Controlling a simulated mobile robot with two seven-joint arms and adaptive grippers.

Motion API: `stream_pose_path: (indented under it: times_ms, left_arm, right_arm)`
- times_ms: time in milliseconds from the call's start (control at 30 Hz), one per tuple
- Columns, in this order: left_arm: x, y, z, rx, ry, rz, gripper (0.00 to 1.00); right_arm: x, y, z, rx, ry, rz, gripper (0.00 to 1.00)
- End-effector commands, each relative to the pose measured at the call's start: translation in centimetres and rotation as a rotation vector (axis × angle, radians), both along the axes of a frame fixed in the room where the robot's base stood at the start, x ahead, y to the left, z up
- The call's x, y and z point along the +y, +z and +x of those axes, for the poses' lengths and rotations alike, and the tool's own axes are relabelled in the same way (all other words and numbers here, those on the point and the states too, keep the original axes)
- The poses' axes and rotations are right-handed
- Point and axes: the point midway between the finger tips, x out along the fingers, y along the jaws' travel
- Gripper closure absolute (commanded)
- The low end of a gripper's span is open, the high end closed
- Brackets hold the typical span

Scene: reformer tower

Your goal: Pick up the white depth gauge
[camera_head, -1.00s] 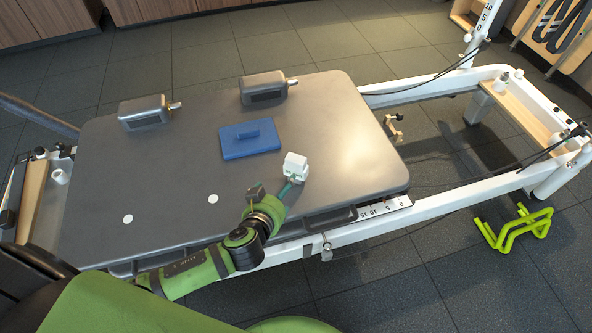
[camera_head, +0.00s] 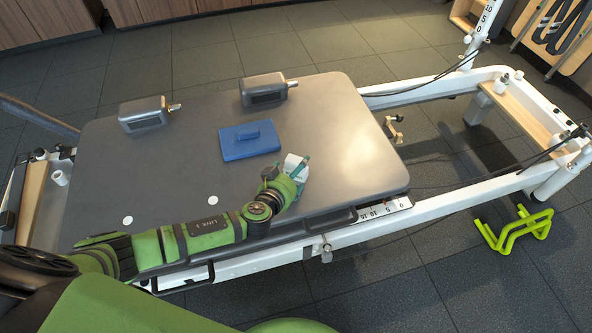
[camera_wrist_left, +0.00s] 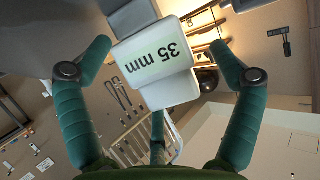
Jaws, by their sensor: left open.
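The white depth gauge (camera_head: 292,162) stands on the grey carriage top, partly hidden behind my left gripper (camera_head: 298,172). In the left wrist view the gauge (camera_wrist_left: 165,84) is a stepped white block with "35 mm" on its face. The open teal fingers of my left gripper (camera_wrist_left: 160,50) reach along both sides of it, with gaps visible on each side. I cannot tell that either finger touches it. My right gripper is not in view.
Two grey shoulder rests (camera_head: 144,113) (camera_head: 268,90) stand along the far side. The carriage's right part is clear. A white rail (camera_head: 450,210) runs along the front.

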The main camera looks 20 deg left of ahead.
Motion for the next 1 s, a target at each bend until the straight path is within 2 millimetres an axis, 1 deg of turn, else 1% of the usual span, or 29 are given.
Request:
stream_pose_path:
  times_ms: [167, 200, 267, 300, 333, 367, 467, 500, 767, 867, 967, 1000]
  left_arm:
    - [0.0, 0.0, 0.0, 0.001, -0.001, 0.000, 0.08]
    - [0.0, 0.0, 0.0, 0.001, 0.000, 0.000, 0.16]
    - [0.0, 0.0, 0.0, 0.001, 0.000, 0.000, 0.40]
    - [0.0, 0.0, 0.0, 0.001, 0.000, 0.000, 0.56]
    - [0.0, 0.0, 0.0, 0.001, 0.000, 0.000, 0.68]
    - [0.0, 0.0, 0.0, 0.001, 0.000, 0.000, 0.77]
    - [0.0, 0.0, 0.0, 0.001, 0.000, 0.000, 0.77]
    - [0.0, 0.0, 0.0, 0.000, 0.000, 0.000, 0.83]
    - [0.0, 0.1, -0.1, 0.001, 0.000, -0.001, 0.83]
    - [0.0, 0.7, -0.1, 0.001, 0.001, -0.002, 0.83]
    - [0.0, 2.0, 0.0, -0.001, 0.002, -0.002, 0.83]
    - [0.0, 2.7, 0.0, -0.002, 0.001, -0.002, 0.83]
  right_arm:
    - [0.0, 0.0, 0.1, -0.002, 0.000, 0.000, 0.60]
    - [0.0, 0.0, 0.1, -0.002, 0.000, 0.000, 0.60]
    - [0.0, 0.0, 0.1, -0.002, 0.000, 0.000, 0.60]
    - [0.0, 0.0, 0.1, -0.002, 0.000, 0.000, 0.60]
    - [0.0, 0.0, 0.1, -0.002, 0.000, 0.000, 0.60]
    - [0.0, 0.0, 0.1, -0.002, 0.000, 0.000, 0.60]
    - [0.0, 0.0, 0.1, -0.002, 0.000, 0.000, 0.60]
    - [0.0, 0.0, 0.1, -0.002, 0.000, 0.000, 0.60]
    - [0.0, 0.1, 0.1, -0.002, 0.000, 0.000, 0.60]
    - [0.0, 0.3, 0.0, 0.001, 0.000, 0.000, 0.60]
    - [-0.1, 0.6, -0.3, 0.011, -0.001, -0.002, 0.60]
    - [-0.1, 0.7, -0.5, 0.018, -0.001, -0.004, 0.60]
